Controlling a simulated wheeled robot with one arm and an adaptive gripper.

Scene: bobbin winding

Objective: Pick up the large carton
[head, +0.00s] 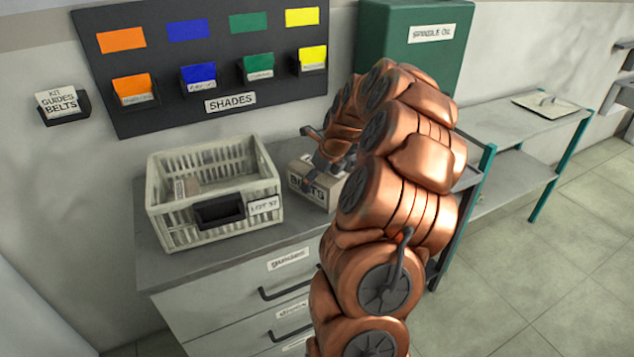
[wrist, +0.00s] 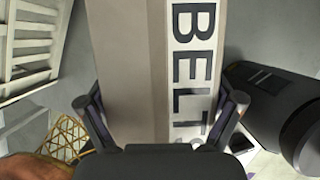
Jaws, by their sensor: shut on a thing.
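The large carton is a tan box with a white label reading BELTS. In the head view the carton (head: 312,190) is on or just above the grey cabinet top, right of the crate, partly hidden by my arm; I cannot tell if it touches the top. In the wrist view the carton (wrist: 135,70) fills the middle of the picture. My gripper (wrist: 165,115) has one dark finger against each side of it and is shut on it. In the head view my gripper (head: 322,165) is above the carton, partly covered by my arm.
The shades board (head: 215,60) hangs on the wall behind. A green spindle oil cabinet (head: 425,50) and a grey shelf (head: 520,130) stand to the right.

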